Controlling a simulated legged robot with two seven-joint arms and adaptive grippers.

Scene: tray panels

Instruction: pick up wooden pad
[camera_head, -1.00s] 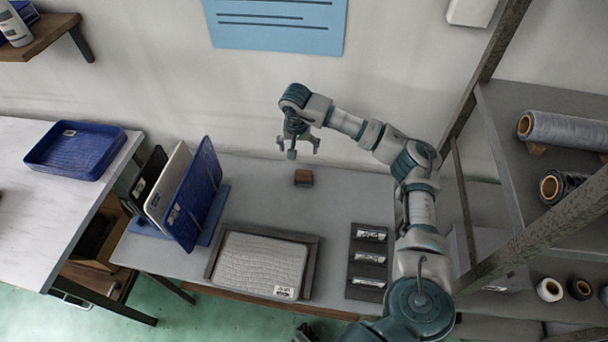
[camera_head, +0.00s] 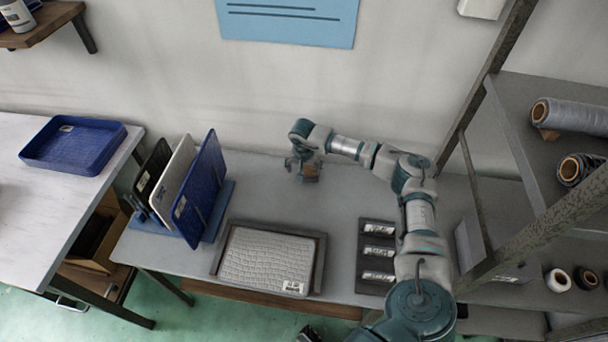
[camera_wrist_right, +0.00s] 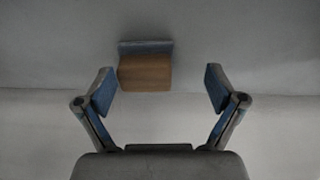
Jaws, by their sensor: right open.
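The wooden pad (camera_head: 311,173) is a small brown block on the grey table, towards the back. In the right wrist view the wooden pad (camera_wrist_right: 145,72) shows a brown face and a grey-blue strip along its top. My right gripper (camera_head: 303,172) is low by the pad in the head view. In the right wrist view the right gripper (camera_wrist_right: 160,90) is open and empty. The pad lies just beyond the fingertips, nearer the left finger than the right one. I cannot tell whether any finger touches it. My left gripper is not in view.
A framed tray panel (camera_head: 318,262) lies at the table's front. A rack (camera_head: 222,212) with upright panels stands at the left. A dark holder (camera_head: 364,274) with labelled slots lies at the right, beside my arm. Metal shelving (camera_head: 520,130) stands further right. The wall is close behind the pad.

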